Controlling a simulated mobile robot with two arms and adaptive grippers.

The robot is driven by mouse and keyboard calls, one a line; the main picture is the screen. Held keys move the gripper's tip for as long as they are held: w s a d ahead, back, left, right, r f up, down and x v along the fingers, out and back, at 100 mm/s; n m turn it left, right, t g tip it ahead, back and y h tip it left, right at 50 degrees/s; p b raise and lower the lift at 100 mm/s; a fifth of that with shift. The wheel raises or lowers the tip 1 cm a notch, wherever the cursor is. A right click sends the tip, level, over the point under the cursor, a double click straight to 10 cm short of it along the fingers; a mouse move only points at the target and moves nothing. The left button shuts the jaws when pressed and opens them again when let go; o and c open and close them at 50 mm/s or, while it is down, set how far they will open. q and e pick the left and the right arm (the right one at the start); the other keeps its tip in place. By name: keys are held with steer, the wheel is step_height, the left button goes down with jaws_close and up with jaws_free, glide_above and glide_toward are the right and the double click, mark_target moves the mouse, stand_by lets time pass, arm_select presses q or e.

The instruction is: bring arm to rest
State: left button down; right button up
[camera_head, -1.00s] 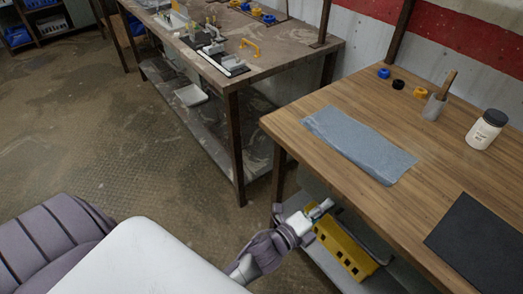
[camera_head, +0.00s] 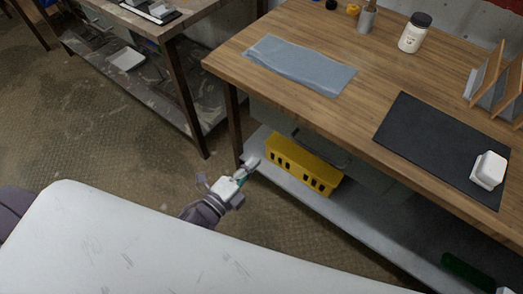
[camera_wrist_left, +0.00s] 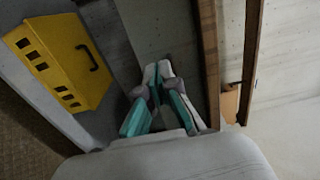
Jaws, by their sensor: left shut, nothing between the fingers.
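My left gripper (camera_head: 248,166) is low at the front left edge of the wooden table's lower shelf, beside the left end of a yellow box. Its fingers are together with nothing between them. In the left wrist view the teal and grey fingers (camera_wrist_left: 157,72) meet at their tips, and the yellow box (camera_wrist_left: 62,62) is to their left. The head view shows the box (camera_head: 303,163) whole, apart from the gripper.
The wooden table (camera_head: 300,115) bears a blue-grey sheet (camera_head: 300,65), a black mat (camera_head: 435,135), a white jar (camera_head: 414,33) and a white block (camera_head: 488,169). Its leg (camera_head: 233,118) and lower shelf (camera_head: 345,215) are close to the gripper. Open floor (camera_head: 95,150) is at left.

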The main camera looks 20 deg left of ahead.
arm_select(q)
steer(key=s+a+f+n+g+y+p, duration=0.1)
steer(key=s+a+f+n+g, duration=0.15)
steer(key=f, duration=0.55)
steer(key=s+a+f+n+g+y+p, duration=0.1)
steer(key=s+f+n+g+y, duration=0.2)
steer(key=f, duration=0.6)
steer(key=s+a+f+n+g, duration=0.1)
steer(key=s+f+n, duration=0.2)
steer(key=f+n, duration=0.35)
steer(key=s+a+f+n+g, duration=0.1)
steer(key=s+f+n+g, duration=0.1)
steer(key=s+f, duration=0.3)
steer(key=s+a+f+n+g+y+p, duration=0.1)
steer(key=s+a+f+n+g, duration=0.1)
steer(key=s+f, duration=0.4)
steer(key=s+a+f+n+g+y+p, duration=0.1)
steer(key=s+f+g, duration=0.4)
steer(key=s, duration=0.8)
steer(key=shift+a+f+n, duration=0.3)
steer(key=shift+a+n, duration=0.15)
steer(key=shift+n, duration=0.75)
arm_select(e)
steer(key=r, duration=0.2)
steer(key=s+r, duration=0.1)
steer(key=r, duration=0.1)
steer(key=shift+s+a+r, duration=0.1)
steer(key=shift+s+r, duration=0.05)
steer(key=shift+s, duration=0.05)
